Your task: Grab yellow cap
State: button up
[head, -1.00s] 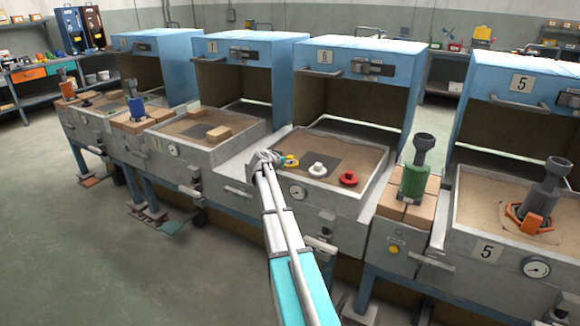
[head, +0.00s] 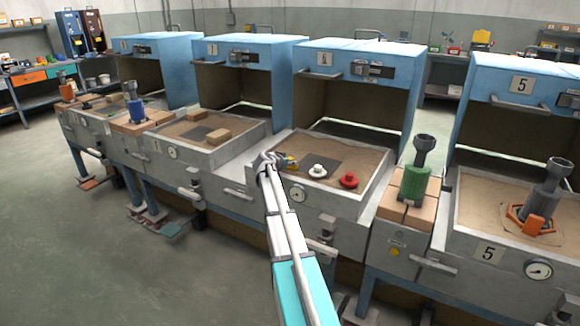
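The small yellow cap (head: 292,161) sits at the left side of the sand bed in the third station, partly hidden by my gripper. My gripper (head: 273,160) is right beside the cap on its left, at the tray's left edge. The fingers are too small and overlapped to tell whether they are open or shut, or whether they touch the cap. A white cap (head: 317,171) and a red cap (head: 348,180) lie to the right on the same sand bed.
The sand tray has a raised grey rim (head: 330,208). A blue hood (head: 358,62) stands behind it. A green tool (head: 416,172) stands upright on blocks to the right. The sand behind the caps is clear.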

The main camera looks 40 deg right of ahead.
grip_shut()
jog(key=shift+r, duration=0.2)
notch_tip(320, 180, up, 3)
jog(key=p, duration=0.3)
jog(key=shift+f, duration=0.1)
jog(key=s+a+r+p, duration=0.2)
jog(key=s+r+p, duration=0.3)
jog(key=s, duration=0.1)
jog(key=s+a+r+p, duration=0.2)
jog(key=s+r+p, duration=0.3)
jog(key=s, duration=0.2)
jog(key=shift+a, duration=0.4)
jog(key=shift+s, duration=0.1)
